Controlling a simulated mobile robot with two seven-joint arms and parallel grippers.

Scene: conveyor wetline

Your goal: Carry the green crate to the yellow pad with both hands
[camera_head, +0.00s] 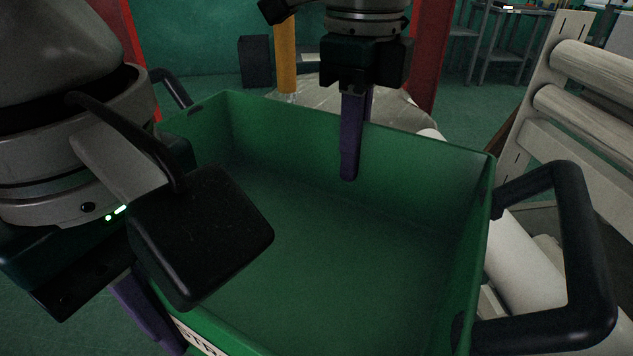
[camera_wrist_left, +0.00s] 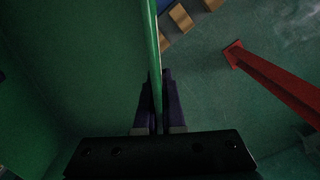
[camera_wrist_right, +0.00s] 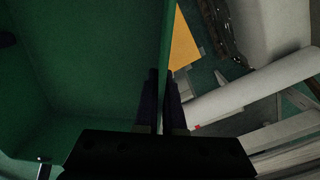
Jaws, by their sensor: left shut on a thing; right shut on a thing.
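The green crate (camera_head: 430,170) fills the middle of the head view, open at the top and empty, with black handles at its two ends. My left gripper (camera_head: 150,315) is shut on its near wall. In the left wrist view the purple fingers (camera_wrist_left: 161,100) straddle that wall. My right gripper (camera_head: 353,140) is shut on the far wall, one purple finger inside. The right wrist view shows its fingers (camera_wrist_right: 163,100) astride the wall. A flat yellow patch (camera_wrist_right: 183,45), possibly the yellow pad, shows beyond the crate there. The crate's underside is hidden.
A conveyor with pale rollers (camera_head: 590,75) stands close on the right, with rollers also beside the crate's right end. A yellow post (camera_head: 286,55), a red post (camera_head: 432,55) and a dark box (camera_head: 256,62) stand behind. Small tan blocks (camera_wrist_left: 181,18) lie below.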

